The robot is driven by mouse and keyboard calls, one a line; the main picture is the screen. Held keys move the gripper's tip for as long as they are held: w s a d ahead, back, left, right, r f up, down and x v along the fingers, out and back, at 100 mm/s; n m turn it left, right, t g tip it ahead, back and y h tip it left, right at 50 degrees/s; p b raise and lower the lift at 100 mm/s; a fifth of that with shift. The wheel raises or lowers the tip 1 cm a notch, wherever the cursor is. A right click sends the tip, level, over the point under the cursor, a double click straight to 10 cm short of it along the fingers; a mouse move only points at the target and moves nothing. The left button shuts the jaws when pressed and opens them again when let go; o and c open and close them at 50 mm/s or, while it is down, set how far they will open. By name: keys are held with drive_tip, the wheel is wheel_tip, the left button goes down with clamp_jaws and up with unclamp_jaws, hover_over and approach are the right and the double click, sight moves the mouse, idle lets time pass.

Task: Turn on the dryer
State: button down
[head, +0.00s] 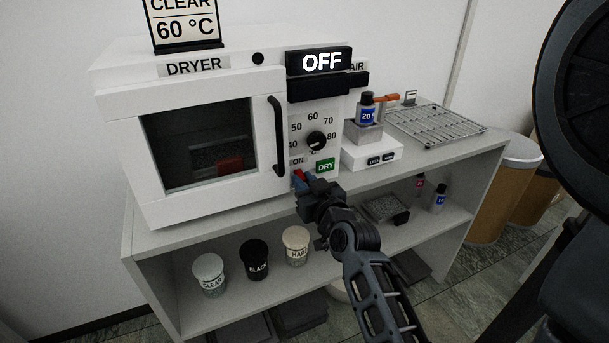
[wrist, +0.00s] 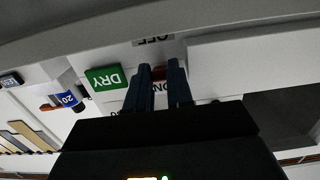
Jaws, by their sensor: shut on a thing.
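The white dryer (head: 215,200) stands on top of the shelf unit with its door shut. Its display (head: 321,61) reads OFF. A small red switch (head: 298,173) sits low on the front panel, below the ON label (head: 298,161) and left of the green DRY label (head: 325,165). My gripper (head: 301,182) is at this switch, its fingers shut on it. In the wrist view the red switch (wrist: 158,86) shows between the two fingers (wrist: 162,75), partly hidden by them. A dial (head: 317,140) with temperature marks is above.
A balance (head: 372,156) with a bottle (head: 367,112) stands right of the dryer, beside a wire rack (head: 437,124). The black door handle (head: 277,137) juts out left of the panel. Several cups stand on the shelf below.

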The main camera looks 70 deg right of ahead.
sight(300, 173)
drive_tip(key=r+y+p, duration=0.1)
drive_tip(key=p, duration=0.3)
drive_tip(key=shift+r+g, duration=0.25)
drive_tip(key=shift+g, duration=0.05)
drive_tip(key=g+y+p, duration=0.1)
drive_tip(key=p, duration=0.3)
drive_tip(key=shift+r, duration=0.15)
drive_tip(key=shift+w+d+r+g+y+p, duration=0.1)
drive_tip(key=shift+r+g+y+p, duration=0.2)
drive_tip(key=shift+g+y, duration=0.55)
drive_tip(key=shift+w+d+r+g+y+p, duration=0.1)
drive_tip(key=shift+r+g+y+p, duration=0.15)
drive_tip(key=shift+g+y, duration=0.55)
drive_tip(key=shift+y, duration=0.25)
drive_tip(key=c, duration=1.3)
unclamp_jaws()
drive_tip(key=shift+s+a+r, duration=0.1)
